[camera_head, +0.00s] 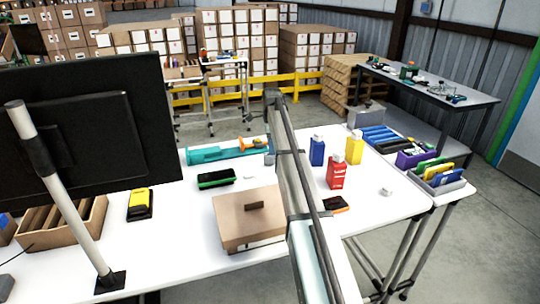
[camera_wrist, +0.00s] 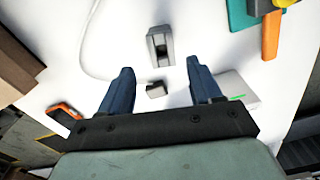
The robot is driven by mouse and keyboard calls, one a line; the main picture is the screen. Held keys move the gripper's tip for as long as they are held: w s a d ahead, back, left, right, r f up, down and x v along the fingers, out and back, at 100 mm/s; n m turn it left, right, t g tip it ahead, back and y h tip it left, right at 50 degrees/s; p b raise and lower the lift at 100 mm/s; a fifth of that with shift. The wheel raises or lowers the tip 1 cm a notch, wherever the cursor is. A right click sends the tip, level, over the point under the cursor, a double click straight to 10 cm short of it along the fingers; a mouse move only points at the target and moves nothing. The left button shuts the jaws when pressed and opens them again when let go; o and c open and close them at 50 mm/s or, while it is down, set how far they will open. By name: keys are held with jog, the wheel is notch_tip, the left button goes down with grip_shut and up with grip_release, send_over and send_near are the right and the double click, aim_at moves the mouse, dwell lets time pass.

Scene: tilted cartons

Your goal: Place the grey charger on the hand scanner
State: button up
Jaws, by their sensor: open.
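In the wrist view my gripper (camera_wrist: 158,72) is open, its two dark blue fingers apart and nothing held between them. A grey block with a dark slot (camera_wrist: 160,46) lies on the white table just beyond the fingertips. A smaller grey piece with a dark face (camera_wrist: 155,90) shows between the fingers. I cannot tell for certain which is the charger. In the head view, handheld devices lie on the table: yellow and black (camera_head: 140,204), black and green (camera_head: 216,178), orange and black (camera_head: 335,204). Which is the hand scanner is unclear. My gripper cannot be made out there.
A brown carton (camera_head: 248,217) stands mid-table, with a teal tool (camera_head: 215,155) behind it. Blue (camera_head: 317,152), red (camera_head: 336,173) and yellow (camera_head: 354,149) bottles stand to the right. A monitor (camera_head: 85,115) blocks the left. A small pale piece (camera_head: 385,191) lies near the right edge.

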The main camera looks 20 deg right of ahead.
notch_tip(320, 180, up, 6)
jog(key=shift+r, duration=0.15)
dwell(0.6)
